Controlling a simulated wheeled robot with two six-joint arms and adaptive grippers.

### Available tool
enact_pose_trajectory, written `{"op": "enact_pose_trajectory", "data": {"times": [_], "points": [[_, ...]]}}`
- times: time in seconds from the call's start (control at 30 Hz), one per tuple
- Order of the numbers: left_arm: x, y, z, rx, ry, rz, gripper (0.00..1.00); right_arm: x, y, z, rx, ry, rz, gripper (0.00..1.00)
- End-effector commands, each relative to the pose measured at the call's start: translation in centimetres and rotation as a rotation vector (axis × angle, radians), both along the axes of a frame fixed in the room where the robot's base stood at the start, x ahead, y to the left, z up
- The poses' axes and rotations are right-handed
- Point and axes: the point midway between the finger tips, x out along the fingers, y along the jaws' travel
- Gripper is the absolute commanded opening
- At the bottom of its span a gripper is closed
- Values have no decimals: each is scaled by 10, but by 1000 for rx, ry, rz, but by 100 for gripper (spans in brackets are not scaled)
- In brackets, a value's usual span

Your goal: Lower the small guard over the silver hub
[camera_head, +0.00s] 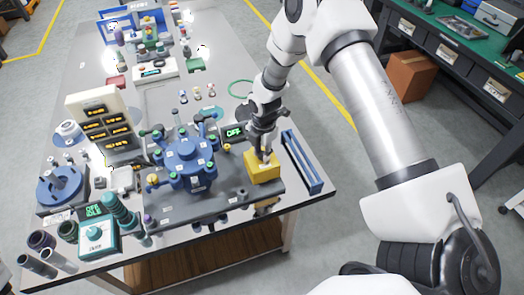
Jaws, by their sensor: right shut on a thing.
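A yellow box-shaped part (263,168), which looks like the small guard, is at the right end of the dark grey base plate (215,200). My right gripper (264,152) comes down from above and is shut on the top of the yellow guard. The guard looks upright. I cannot tell whether it rests on the plate or hangs just above it. I cannot make out the silver hub; it may be hidden by the guard. My left gripper is not in view.
A blue round fixture with several arms (187,158) stands left of the guard. A blue rail-like rack (302,162) is close on its right. A small green-lit display (234,132) is behind. A teal box (97,237) and dark cylinders crowd the front left.

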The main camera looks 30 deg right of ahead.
Motion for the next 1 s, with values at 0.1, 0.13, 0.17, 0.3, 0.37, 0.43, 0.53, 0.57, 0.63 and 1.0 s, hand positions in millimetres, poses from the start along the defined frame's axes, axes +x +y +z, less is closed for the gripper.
{"op": "enact_pose_trajectory", "data": {"times": [0.1, 0.13, 0.17, 0.3, 0.37, 0.43, 0.53, 0.57, 0.63, 1.0], "points": [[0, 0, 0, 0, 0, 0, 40, 0, 0, 1, 0, -1, 0, 0], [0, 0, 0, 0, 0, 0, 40, 0, 0, 1, 0, -1, 0, 0], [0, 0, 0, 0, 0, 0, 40, 0, 0, 1, 0, -1, 0, 0], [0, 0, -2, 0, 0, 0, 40, 0, 0, -2, 0, 0, 0, 0], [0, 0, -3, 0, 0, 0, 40, 0, 0, -4, 0, 0, 0, 0], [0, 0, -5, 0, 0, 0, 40, 0, 0, -7, 0, 0, 0, 0], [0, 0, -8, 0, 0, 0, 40, 0, 0, -11, 0, 0, 0, 0], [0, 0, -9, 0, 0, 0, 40, 0, 0, -12, 0, 0, 0, 0], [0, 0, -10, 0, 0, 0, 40, 0, 0, -13, 0, 0, 0, 0], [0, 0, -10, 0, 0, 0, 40, 0, 0, -13, 0, 0, 0, 0]]}}
